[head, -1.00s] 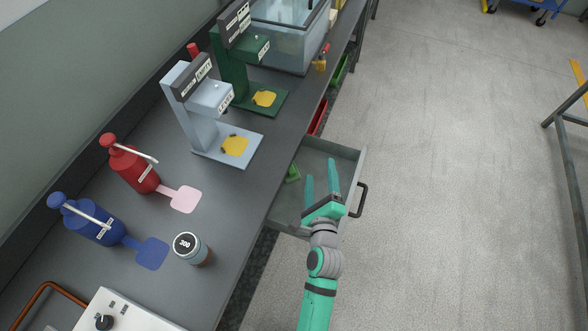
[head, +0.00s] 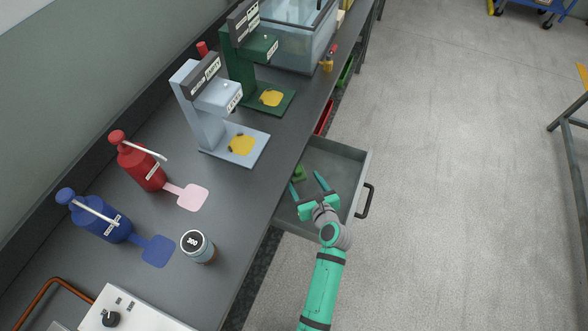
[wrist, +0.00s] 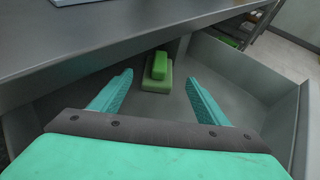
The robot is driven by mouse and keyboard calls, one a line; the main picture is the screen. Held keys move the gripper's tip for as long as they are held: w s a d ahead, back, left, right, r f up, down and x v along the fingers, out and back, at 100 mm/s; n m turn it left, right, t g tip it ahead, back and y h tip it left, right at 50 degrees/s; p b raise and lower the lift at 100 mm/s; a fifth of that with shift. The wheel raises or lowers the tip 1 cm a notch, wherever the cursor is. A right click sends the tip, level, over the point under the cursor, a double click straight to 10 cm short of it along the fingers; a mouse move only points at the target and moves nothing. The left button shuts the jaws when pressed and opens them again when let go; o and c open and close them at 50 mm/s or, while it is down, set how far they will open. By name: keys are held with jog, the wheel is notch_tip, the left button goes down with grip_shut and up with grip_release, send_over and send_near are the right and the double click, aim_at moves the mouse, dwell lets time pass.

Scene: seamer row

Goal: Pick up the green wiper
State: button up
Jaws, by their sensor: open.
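The green wiper (wrist: 157,75) lies on the floor of an open grey drawer (head: 346,158), near its inner side under the bench edge. In the wrist view it is a green block with a raised narrower part on top, ahead of my fingers and between their lines. In the head view a small part of the wiper (head: 299,173) shows near the bench edge. My gripper (head: 306,186) is open and empty over the drawer; in the wrist view its fingers (wrist: 160,88) are spread, and the wiper is beyond them.
The bench top (head: 232,205) overhangs the drawer's inner side. On it stand a jar marked 300 (head: 198,247), red (head: 142,165) and blue (head: 95,217) bottles, and grey (head: 207,105) and green (head: 243,70) machines. A red drawer (head: 325,117) is beside.

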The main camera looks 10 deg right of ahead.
aim_at(299, 174)
jog(key=shift+x, duration=3.2)
jog(key=shift+s+a+f, duration=0.1)
jog(key=c, duration=1.1)
